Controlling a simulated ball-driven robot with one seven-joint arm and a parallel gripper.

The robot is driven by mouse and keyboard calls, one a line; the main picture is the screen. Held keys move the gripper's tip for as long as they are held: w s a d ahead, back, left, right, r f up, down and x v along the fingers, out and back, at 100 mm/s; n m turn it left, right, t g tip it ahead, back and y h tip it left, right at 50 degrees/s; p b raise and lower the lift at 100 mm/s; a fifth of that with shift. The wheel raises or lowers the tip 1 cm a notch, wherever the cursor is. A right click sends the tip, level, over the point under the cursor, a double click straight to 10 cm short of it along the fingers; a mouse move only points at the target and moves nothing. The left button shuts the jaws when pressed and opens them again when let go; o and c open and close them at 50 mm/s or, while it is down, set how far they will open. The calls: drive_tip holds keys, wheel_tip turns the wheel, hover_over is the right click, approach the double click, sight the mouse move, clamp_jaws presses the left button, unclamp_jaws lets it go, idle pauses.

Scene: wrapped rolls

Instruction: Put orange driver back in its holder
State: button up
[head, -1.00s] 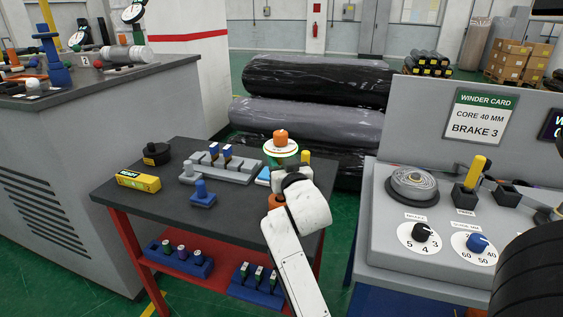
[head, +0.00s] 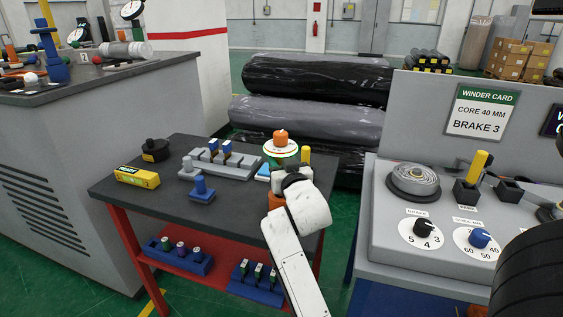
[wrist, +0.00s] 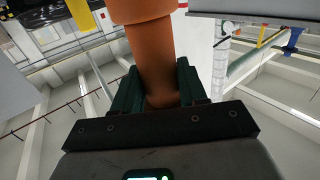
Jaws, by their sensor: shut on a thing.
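In the wrist view my gripper (wrist: 156,92) has its green fingers closed around an orange cylindrical piece (wrist: 150,55), apparently the orange driver, with a wider collar at the top. In the head view my white arm hides the gripper and most of what it holds. An orange part (head: 276,200) shows at the arm's left side; I cannot tell whether it is the driver.
On the table (head: 240,215) are a yellow box (head: 137,177), a black round piece (head: 155,150), a blue block (head: 201,191) and a green-rimmed disc (head: 281,151) with an orange knob. The grey winder console (head: 430,275) stands right. Table space at front left is clear.

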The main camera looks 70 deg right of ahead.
drive_tip(key=shift+f+b, duration=1.1)
drive_tip(key=shift+f, duration=0.15)
idle(0.3)
drive_tip(key=o, duration=1)
drive_tip(key=shift+o, duration=0.4)
drive_tip(key=shift+f, duration=0.2)
drive_tip(key=b+v, duration=0.2)
drive_tip(key=v, duration=0.7)
drive_tip(key=v, duration=1.1)
drive_tip(key=shift+b, duration=0.45)
